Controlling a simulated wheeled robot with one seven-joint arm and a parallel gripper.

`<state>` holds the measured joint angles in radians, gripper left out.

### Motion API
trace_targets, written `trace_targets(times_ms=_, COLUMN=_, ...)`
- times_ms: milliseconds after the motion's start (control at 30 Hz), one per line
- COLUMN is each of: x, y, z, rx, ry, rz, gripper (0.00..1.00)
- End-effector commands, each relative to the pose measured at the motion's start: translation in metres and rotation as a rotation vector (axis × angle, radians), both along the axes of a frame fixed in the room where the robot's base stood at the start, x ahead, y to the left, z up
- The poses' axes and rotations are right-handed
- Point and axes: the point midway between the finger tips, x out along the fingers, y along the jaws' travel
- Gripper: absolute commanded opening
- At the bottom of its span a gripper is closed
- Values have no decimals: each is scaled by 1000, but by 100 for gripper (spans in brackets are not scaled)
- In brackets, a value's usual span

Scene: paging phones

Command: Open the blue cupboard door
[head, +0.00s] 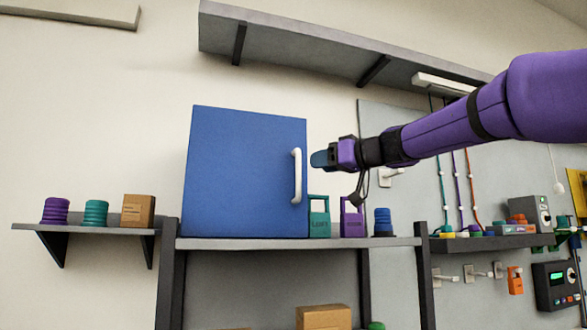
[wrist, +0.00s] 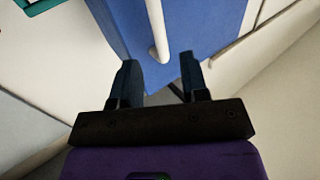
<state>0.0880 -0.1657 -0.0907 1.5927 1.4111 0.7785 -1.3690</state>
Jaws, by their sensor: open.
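The blue cupboard (head: 240,175) stands on a grey shelf, and its front door looks shut. A white vertical handle (head: 297,176) is on the right side of the door. My gripper (head: 318,159) is just right of the handle in the head view, near its upper part. In the wrist view my gripper (wrist: 165,80) is open, with two dark fingers apart and nothing between them. The white handle (wrist: 157,35) shows beyond the fingertips, between them in the picture, against the blue door (wrist: 122,25). I cannot tell whether a finger touches it.
The grey shelf (head: 290,243) also holds a teal tag-like block (head: 319,217), a purple one (head: 352,218) and a blue stack (head: 383,222), right of the cupboard. A left shelf (head: 85,229) holds a purple stack, a teal stack and a box. An upper shelf (head: 310,45) hangs above.

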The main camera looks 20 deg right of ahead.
Motion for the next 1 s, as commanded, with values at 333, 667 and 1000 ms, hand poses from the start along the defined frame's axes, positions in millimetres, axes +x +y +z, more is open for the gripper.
trace_targets(times_ms=333, x=50, y=33, z=-1, rx=0, ry=1, rz=2, gripper=41)
trace_targets(times_ms=667, x=67, y=45, z=-1, rx=1, ry=3, rz=1, gripper=41)
trace_targets(times_ms=1000, x=67, y=45, z=-1, rx=0, ry=2, rz=1, gripper=16)
